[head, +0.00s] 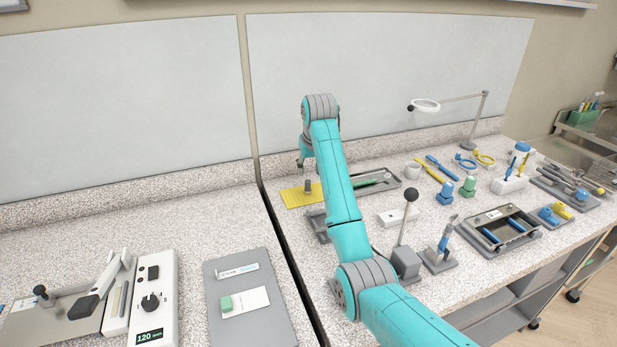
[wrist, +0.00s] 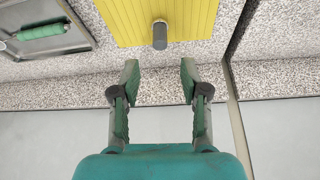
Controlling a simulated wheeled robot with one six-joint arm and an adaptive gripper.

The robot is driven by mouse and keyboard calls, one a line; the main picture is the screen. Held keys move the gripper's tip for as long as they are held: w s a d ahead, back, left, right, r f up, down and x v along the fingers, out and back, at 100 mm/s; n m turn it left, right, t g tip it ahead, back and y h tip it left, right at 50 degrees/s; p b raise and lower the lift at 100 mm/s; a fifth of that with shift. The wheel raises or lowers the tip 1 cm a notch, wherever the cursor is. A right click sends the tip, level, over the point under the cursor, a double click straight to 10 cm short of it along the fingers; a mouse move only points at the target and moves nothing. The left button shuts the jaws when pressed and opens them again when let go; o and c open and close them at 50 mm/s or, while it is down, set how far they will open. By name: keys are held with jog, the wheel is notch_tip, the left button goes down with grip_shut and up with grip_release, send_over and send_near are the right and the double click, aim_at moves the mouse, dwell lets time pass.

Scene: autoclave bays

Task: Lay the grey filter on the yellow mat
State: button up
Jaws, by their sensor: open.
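The grey filter (head: 307,186) is a small grey cylinder on the yellow mat (head: 291,198), at the back of the right-hand bench. It appears to stand upright; its darker end shows in the wrist view (wrist: 159,37). The mat fills the top middle of the wrist view (wrist: 195,18). My gripper (wrist: 159,74) is open, with nothing between its fingers. The filter is apart from both fingertips and lies in line with the gap between them. In the head view, my arm partly hides the gripper, which is above and behind the mat.
A grey tray with a green roll (wrist: 40,31) lies beside the mat. A black-knobbed lever (head: 409,197), a white block (head: 397,216) and several tools stand to the right. A narrow gap (head: 283,240) separates the two benches. The wall panel (head: 390,65) is close behind.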

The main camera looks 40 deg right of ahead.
jog(key=shift+v, duration=2.05)
jog(key=shift+f, duration=0.1)
